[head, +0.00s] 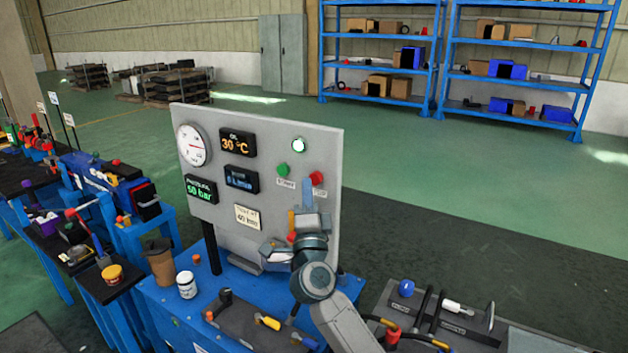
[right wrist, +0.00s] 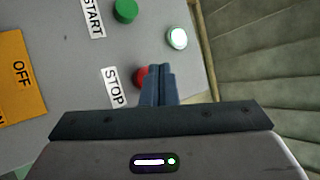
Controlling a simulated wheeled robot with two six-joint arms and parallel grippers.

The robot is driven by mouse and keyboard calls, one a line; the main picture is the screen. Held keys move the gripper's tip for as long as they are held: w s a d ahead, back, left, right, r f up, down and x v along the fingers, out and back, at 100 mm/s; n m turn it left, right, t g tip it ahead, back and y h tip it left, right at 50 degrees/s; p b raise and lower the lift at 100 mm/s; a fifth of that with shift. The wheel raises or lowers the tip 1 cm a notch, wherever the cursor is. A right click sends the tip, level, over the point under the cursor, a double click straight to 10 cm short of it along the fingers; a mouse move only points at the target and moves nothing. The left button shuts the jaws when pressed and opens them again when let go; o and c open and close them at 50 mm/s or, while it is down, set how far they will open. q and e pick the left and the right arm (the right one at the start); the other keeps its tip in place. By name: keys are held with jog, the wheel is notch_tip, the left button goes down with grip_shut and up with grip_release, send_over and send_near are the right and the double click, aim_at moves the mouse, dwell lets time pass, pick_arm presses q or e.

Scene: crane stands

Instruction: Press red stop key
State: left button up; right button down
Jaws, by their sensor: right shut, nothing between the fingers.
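The red stop key (head: 317,178) is on the upright grey panel (head: 240,117), right of the green start key (head: 283,169). My right gripper (head: 308,192) is shut and empty, in front of the panel just below the red key. In the right wrist view, the closed fingers (right wrist: 159,70) cover the right part of the red key (right wrist: 139,77), beside the STOP label (right wrist: 114,87). I cannot tell whether the fingertips touch the key. My left gripper is not in view.
A lit white lamp (head: 298,145) sits above the keys. An orange OFF plate (right wrist: 14,75) is nearby on the panel. A white jar (head: 187,285) and a brown cup (head: 160,262) stand on the blue bench. The air right of the panel is clear.

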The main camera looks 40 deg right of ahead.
jog(key=shift+d, duration=0.1)
jog(key=shift+w+d+p, duration=0.15)
jog(key=shift+d+p, duration=0.15)
jog(key=shift+d, duration=0.05)
jog(key=shift+w+d, duration=0.2)
jog(key=shift+d, duration=0.2)
dwell(0.6)
jog(key=shift+a, duration=0.1)
dwell(0.4)
jog(key=shift+s+a+p, duration=0.4)
jog(key=shift+a+p, duration=0.2)
jog(key=shift+a, duration=0.15)
